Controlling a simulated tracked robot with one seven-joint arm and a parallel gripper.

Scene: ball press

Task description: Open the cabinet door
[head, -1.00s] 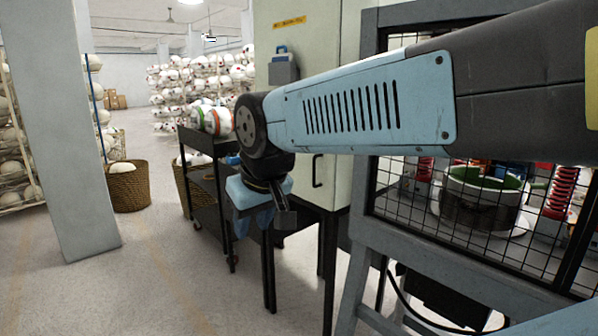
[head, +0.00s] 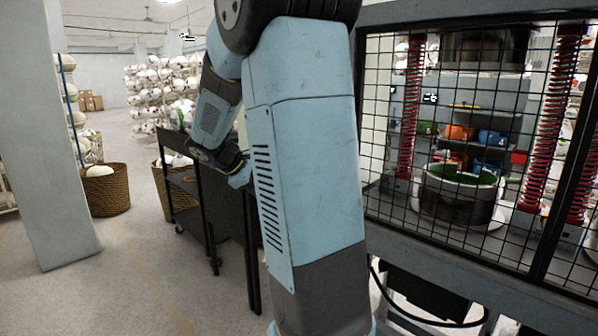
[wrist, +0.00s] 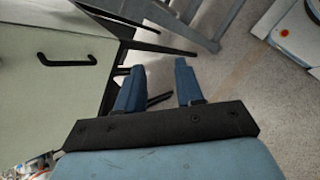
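The cabinet's pale green door (wrist: 50,90) fills the left of the wrist view. Its black bar handle (wrist: 67,60) lies left of my gripper's fingers, apart from them. The door looks shut. My gripper (wrist: 159,67) has its two blue fingers spread with nothing between them. In the head view my arm hides most of the cabinet, its handle and the fingers. Only a light blue part of the gripper shows at the arm's left edge there.
A black cart (head: 205,205) stands left of the arm. Wicker baskets (head: 106,190) and a grey pillar (head: 50,140) are farther left. A wire-mesh guard (head: 470,150) encloses the press on the right. Open floor lies between pillar and cart.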

